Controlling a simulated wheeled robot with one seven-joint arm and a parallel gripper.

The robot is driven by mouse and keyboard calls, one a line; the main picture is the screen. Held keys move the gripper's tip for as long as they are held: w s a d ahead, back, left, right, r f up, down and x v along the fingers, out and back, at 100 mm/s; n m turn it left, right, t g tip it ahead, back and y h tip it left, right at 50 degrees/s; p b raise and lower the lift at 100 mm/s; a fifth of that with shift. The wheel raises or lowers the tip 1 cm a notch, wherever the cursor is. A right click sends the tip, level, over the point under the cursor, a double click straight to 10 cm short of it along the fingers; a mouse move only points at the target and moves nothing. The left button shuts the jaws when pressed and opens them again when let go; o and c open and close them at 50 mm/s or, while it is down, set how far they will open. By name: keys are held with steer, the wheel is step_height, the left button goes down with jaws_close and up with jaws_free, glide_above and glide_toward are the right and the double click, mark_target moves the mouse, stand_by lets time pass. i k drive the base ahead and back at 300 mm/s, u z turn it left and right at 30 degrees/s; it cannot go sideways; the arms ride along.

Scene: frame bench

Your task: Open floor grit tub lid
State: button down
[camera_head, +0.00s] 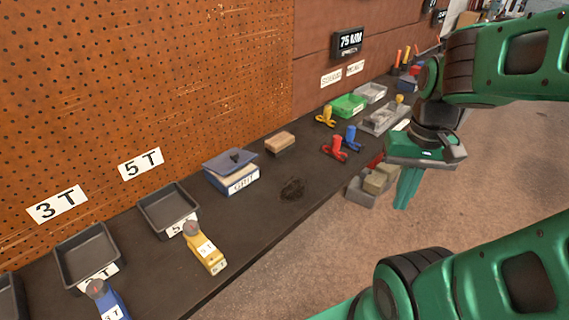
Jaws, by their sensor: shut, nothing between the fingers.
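A blue tub with a white label that seems to read GRIT (241,187) stands on the dark bench, left of the picture's middle. Its grey-blue lid (222,161) has a small dark knob and sits over the back of the tub. A tan strip shows between the lid and the tub's front edge, so the lid looks tilted up, though its exact angle is hard to tell. My gripper (407,190) points down, shut and empty, past the bench's front edge. It is far to the right of the tub and touches nothing visible.
A dark patch of grit (292,188) lies right of the tub, with a wooden block (280,143) behind. Black trays (167,207) and a yellow tool (205,249) are left.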

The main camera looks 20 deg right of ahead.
mark_target(226, 162)
steer(key=z, duration=0.5)
steer(key=k, duration=1.55)
steer(key=u, duration=1.15)
steer(key=i, duration=1)
